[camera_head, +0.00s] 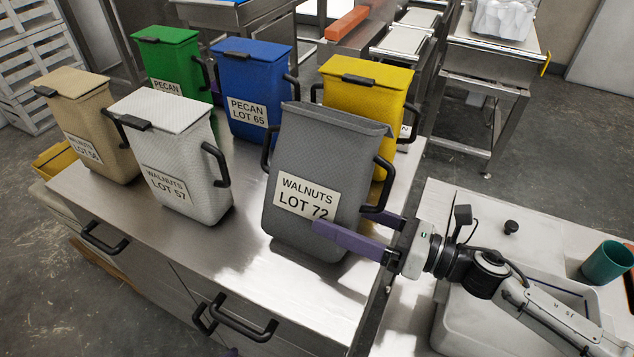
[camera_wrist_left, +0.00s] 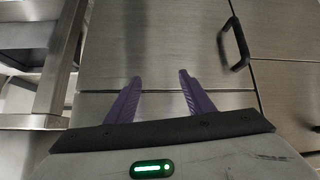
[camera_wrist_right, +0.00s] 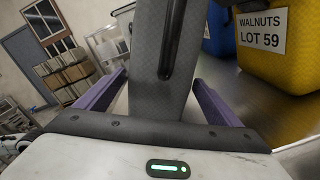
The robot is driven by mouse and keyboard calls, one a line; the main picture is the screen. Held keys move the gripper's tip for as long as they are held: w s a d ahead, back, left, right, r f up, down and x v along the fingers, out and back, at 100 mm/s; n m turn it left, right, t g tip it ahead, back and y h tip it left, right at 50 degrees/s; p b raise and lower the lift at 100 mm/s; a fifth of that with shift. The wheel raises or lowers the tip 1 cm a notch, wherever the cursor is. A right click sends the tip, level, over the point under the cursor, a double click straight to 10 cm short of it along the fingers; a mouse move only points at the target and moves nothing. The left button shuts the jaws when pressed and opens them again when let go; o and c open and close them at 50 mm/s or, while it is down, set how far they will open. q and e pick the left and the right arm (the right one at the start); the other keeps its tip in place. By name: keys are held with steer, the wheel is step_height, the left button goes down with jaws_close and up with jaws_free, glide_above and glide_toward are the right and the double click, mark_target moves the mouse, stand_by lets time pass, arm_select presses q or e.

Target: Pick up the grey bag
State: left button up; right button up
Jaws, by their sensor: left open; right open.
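The grey bag (camera_head: 320,150), labelled WALNUTS LOT 72, stands at the front right of the metal counter with a dark handle on each side. My right gripper (camera_head: 340,221) is open at its lower right side, one purple finger across the front face and the other mostly hidden behind. In the right wrist view the grey bag (camera_wrist_right: 160,50) and its dark handle lie between the two spread fingers. Whether the fingers touch it I cannot tell. My left gripper (camera_wrist_left: 158,77) is open and empty, facing the metal cabinet front.
A white bag (camera_head: 185,150) and a tan bag (camera_head: 95,120) stand left on the metal counter (camera_head: 240,260). Green (camera_head: 170,60), blue (camera_head: 250,80) and yellow (camera_head: 370,85) bags stand behind. A right-hand worktop holds a pale tray and a teal cup (camera_head: 606,262).

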mark_target(318, 207)
steer(key=p+x, duration=0.1)
steer(key=x, duration=0.4)
steer(key=shift+a, duration=0.25)
steer(key=c, duration=1.4)
